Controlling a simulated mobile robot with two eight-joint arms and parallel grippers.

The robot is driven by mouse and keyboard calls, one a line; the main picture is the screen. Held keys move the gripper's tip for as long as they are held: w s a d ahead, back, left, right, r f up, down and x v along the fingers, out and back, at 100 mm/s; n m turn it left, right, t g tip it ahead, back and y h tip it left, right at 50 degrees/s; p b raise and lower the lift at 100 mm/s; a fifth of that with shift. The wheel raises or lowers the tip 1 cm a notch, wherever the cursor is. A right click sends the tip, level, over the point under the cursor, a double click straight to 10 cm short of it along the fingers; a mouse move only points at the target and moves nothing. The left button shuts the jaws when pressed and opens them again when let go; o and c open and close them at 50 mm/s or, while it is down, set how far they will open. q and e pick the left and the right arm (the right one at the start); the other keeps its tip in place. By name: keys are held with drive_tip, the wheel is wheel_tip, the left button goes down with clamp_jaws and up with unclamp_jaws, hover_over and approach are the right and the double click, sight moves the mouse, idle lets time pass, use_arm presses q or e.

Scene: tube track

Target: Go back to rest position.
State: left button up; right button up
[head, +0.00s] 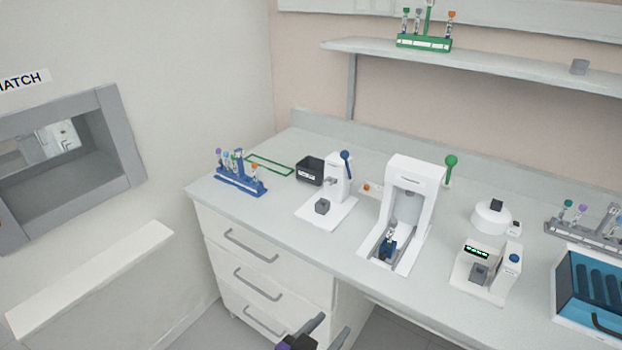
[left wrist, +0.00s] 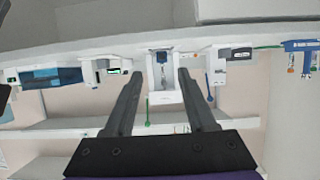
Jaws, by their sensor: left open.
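My left gripper (head: 334,322) shows at the bottom edge of the head view, in front of the bench and below its top. Its dark fingers are apart and nothing is between them. In the left wrist view, which looks upside down, the two fingers (left wrist: 160,78) are spread, with the tall white device (left wrist: 163,97) seen beyond them. That device (head: 424,180) stands on the bench with a tube in a small blue holder (head: 388,247) at its base. My right gripper does not show.
The bench top (head: 285,220) carries a blue tube rack (head: 240,182), a black box (head: 309,171), a white lever device (head: 338,180), a white device with a display (head: 488,272), a grey rack (head: 590,234) and a blue-fronted box (head: 595,290). Drawers (head: 250,245) with handles lie below. A shelf holds a green rack (head: 424,43).

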use_arm(q)
drive_tip(key=s+a+f+n+g+y+p, duration=0.2)
drive_tip(key=s+a, duration=0.3)
drive_tip(key=a, duration=0.5)
drive_tip(key=s+a+f+n+g+y+p, duration=0.2)
drive_tip(key=s+a+f+n+g+y, duration=0.1)
drive_tip(key=a, duration=0.8)
drive_tip(key=shift+s+f+n+g+y, duration=0.2)
drive_tip(key=shift+s+n+g+y, duration=0.2)
drive_tip(key=shift+s+n+y, duration=0.7)
drive_tip(key=shift+w, duration=0.1)
